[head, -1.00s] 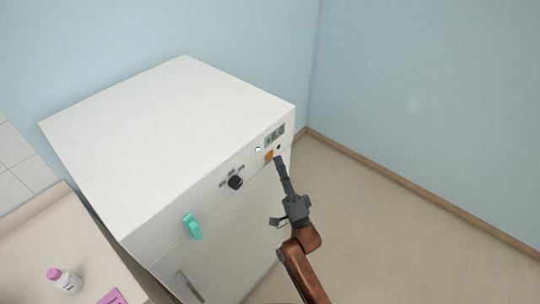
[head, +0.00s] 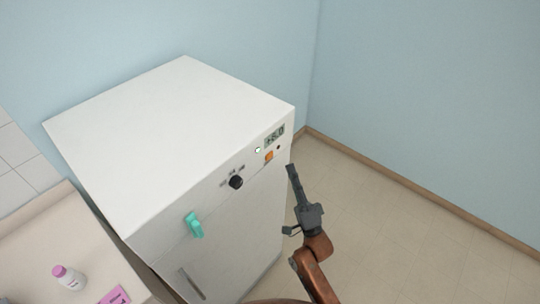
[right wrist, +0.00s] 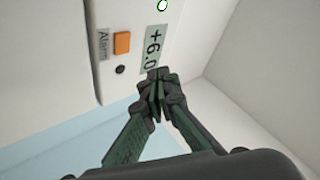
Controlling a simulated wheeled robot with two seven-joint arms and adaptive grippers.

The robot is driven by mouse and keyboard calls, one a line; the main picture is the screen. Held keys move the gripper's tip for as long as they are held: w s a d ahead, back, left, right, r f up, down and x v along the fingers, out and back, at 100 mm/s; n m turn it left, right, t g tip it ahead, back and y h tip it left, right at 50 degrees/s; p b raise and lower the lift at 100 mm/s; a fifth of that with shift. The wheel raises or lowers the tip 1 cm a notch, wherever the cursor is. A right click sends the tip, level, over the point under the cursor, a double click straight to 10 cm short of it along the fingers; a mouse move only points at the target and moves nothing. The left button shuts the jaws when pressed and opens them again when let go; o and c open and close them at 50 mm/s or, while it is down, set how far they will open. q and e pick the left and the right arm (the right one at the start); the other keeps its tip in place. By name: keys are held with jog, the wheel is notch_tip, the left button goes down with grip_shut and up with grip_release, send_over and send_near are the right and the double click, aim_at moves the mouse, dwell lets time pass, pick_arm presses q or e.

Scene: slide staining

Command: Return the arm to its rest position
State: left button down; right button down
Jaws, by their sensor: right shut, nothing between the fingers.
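My right gripper (head: 292,170) is in the head view, at the right front corner of a white fridge-like cabinet (head: 170,125). Its fingers are shut and empty, pointing up beside the control panel and apart from it. In the right wrist view the closed fingertips (right wrist: 157,78) appear in front of the panel near the display (right wrist: 155,48), which reads +6.0. The orange button (head: 268,156) marked Alarm also shows in the right wrist view (right wrist: 122,43). My left gripper is not in view.
A counter (head: 45,240) at the left holds a white bottle with a pink cap (head: 69,277) and a pink label (head: 115,296). Open floor (head: 370,220) lies to the right.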

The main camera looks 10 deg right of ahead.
jog(key=shift+w+f, duration=0.1)
dwell(0.7)
jog(key=d+f+n+g+h, duration=0.25)
jog(key=f+g, duration=0.25)
jog(key=f, duration=1.4)
jog(key=d+f+n+g+h, duration=0.1)
jog(key=f+n+g, duration=0.25)
jog(key=f, duration=1.65)
jog(key=s+d+f+n+g+h, duration=0.15)
jog(key=s+f, duration=0.25)
jog(key=f, duration=0.4)
jog(key=s+d+f+g, duration=0.2)
jog(key=s+f+g, duration=0.15)
jog(key=f, duration=0.45)
jog(key=s+d+f+n+g, duration=0.2)
jog(key=s+d+f+g, duration=0.1)
jog(key=s+f, duration=1)
jog(key=s+d+f+n+g, duration=0.1)
jog(key=s+f, duration=0.3)
jog(key=s, duration=0.7)
jog(key=s+d+f+n+g+h, duration=0.1)
jog(key=s+d+f+n+g, duration=0.1)
jog(key=s, duration=1)
jog(key=s+d+f+n+g+h, duration=0.1)
jog(key=s+f+g, duration=0.4)
jog(key=s, duration=0.6)
notch_tip(320, 180, down, 2)
jog(key=shift+s+d+f, duration=0.2)
jog(key=shift+d, duration=0.7)
jog(key=shift+n, duration=0.25)
